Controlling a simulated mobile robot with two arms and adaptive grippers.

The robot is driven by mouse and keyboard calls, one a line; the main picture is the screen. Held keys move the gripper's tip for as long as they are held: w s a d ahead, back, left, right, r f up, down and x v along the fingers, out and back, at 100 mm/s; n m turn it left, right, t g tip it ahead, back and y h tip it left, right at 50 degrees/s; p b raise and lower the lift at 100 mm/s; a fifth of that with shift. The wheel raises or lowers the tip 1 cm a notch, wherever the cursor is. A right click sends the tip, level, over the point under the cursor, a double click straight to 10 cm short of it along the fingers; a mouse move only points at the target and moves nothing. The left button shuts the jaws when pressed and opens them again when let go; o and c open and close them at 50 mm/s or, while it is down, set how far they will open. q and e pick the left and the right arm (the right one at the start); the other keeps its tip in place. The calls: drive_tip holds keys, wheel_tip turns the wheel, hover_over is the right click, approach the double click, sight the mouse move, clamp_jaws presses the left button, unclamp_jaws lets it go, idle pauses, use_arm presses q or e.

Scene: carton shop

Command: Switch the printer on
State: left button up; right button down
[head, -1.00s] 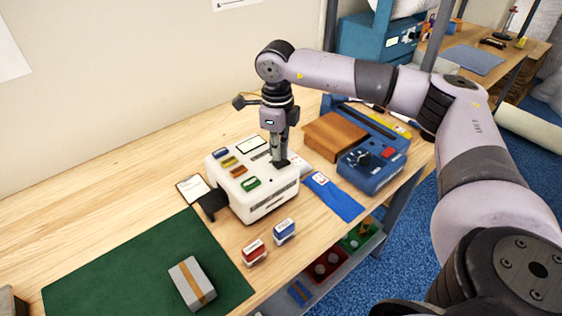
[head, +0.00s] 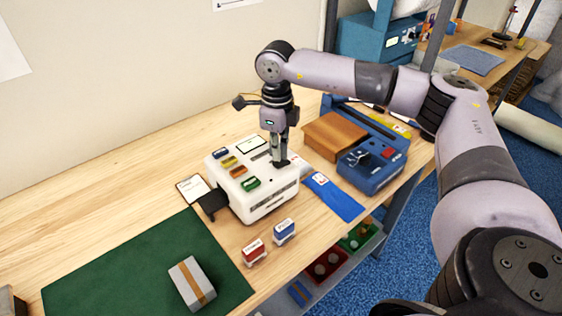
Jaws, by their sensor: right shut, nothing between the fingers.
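The printer is a white box (head: 270,206) on the wooden table. Its top carries several coloured labelled pieces, among them a green one (head: 250,183), and a small pale panel near the back. A black tray sticks out at its left side. My right gripper (head: 281,163) points straight down, shut and empty. Its fingertips are at the right part of the printer's top and cover that spot. I cannot tell whether they press on it. No lit lamp on the printer can be made out. My left gripper is not in view.
A blue machine (head: 372,175) and a brown carton (head: 335,136) stand to the right, with a blue cloth (head: 335,197) before them. A red stamp (head: 253,253) and a blue stamp (head: 285,231) stand in front. A green mat (head: 120,268) holds a grey box (head: 192,284).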

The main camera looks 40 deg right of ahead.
sight(278, 164)
drive_tip(key=shift+f+b, duration=0.85)
drive_tip(key=shift+f, duration=0.35)
idle(0.3)
drive_tip(key=shift+s+r, duration=0.1)
drive_tip(key=shift+r+p, duration=0.7)
drive_tip(key=shift+r, duration=0.1)
drive_tip(key=shift+r+p, duration=1.6)
drive_tip(key=shift+r, duration=1.1)
drive_tip(key=shift+f, duration=0.15)
